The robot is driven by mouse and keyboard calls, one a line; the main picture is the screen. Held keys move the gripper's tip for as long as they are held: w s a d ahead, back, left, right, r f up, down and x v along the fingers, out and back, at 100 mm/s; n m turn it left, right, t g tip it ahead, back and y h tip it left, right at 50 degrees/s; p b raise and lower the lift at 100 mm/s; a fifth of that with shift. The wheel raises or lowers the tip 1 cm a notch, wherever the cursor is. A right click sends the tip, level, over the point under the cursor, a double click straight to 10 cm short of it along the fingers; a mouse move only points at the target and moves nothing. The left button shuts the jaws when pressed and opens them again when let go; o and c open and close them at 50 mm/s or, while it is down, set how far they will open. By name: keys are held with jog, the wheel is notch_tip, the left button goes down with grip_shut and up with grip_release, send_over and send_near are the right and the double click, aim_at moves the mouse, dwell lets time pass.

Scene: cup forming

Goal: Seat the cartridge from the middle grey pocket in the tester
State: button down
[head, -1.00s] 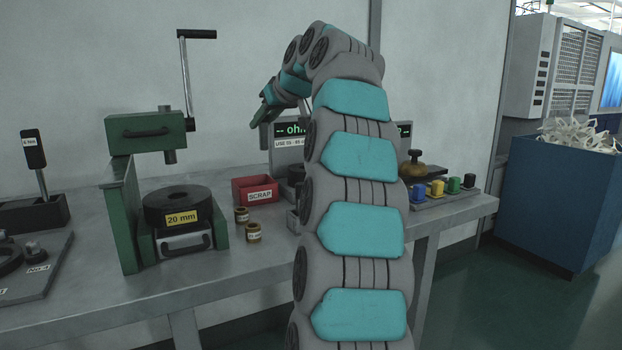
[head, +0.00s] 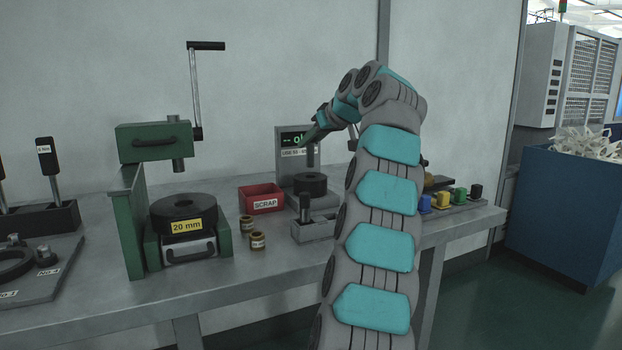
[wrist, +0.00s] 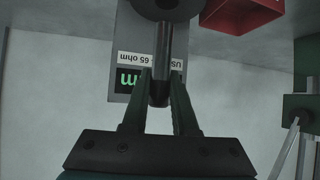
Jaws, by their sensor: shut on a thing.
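My gripper (head: 314,138) is shut on a dark grey cylindrical cartridge (head: 311,156), held upright. In the wrist view my gripper (wrist: 160,88) has both fingers around the cartridge (wrist: 163,50). The tester (head: 283,160) stands at the back of the bench, with a green display and a "USE 55 - 65 ohm" label. The cartridge is above the tester's black round socket (head: 310,184); I cannot tell whether its lower end touches it. A grey pocket block (head: 312,232) stands in front, with a dark cartridge (head: 305,207) upright in it; my arm hides its right part.
A red scrap bin (head: 262,200) is left of the tester. Two small brass cups (head: 257,241) stand in front of it. A green press (head: 152,200) is farther left. Coloured blocks (head: 443,200) sit at the bench's right end, and a blue bin (head: 565,215) stands beyond.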

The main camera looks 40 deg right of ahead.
aim_at(313, 164)
jog(key=shift+f+b, duration=0.5)
jog(key=shift+f, duration=2.85)
jog(key=shift+f, duration=0.25)
jog(key=c, duration=0.7)
grip_release()
jog(key=shift+r, duration=0.1)
jog(key=shift+r, duration=0.2)
jog(key=v, duration=1.2)
jog(key=shift+b, duration=0.35)
